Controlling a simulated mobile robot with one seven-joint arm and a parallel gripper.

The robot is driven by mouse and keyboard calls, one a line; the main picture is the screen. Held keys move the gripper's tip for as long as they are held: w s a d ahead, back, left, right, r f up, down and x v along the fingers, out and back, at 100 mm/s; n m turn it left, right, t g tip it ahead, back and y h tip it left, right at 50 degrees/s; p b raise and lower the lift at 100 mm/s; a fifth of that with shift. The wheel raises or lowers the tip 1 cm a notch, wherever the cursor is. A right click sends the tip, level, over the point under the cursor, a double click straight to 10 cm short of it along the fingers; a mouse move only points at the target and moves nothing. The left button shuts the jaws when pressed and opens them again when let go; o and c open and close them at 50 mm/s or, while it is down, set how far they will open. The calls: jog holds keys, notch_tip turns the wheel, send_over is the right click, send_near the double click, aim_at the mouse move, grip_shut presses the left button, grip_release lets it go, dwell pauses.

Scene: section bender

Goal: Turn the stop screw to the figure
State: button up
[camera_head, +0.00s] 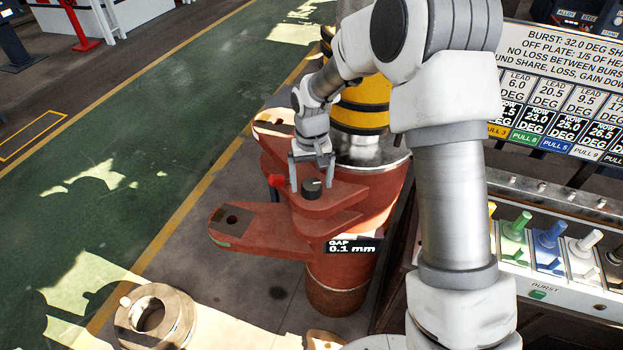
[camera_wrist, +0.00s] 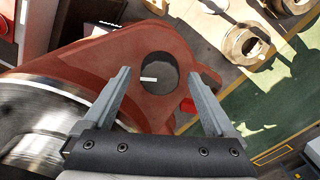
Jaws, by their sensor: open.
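The stop screw shows as a dark round knob (camera_head: 313,186) with a white mark on top, set in the red bender arm (camera_head: 335,200). In the wrist view the knob (camera_wrist: 158,82) sits ahead of the fingers, its white mark pointing left. My gripper (camera_head: 311,178) is open above the knob, one finger on each side; it also shows in the wrist view (camera_wrist: 160,76). I see no finger touching the knob, though exact height is hard to tell. A black label (camera_head: 351,247) below reads GAP 0.1 mm.
A red knob (camera_head: 276,181) sticks out left of the screw. A lower red arm (camera_head: 232,222) reaches left. A sign board (camera_head: 560,75) and a bench of coloured levers (camera_head: 550,240) stand right. A ring-shaped roller (camera_head: 155,318) lies at the lower left. Green floor is clear.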

jog(key=c, duration=1.4)
jog(key=shift+f+n+b, duration=0.1)
jog(key=shift+n+b, duration=0.4)
jog(key=shift+n, duration=1.3)
jog(key=o, duration=1.4)
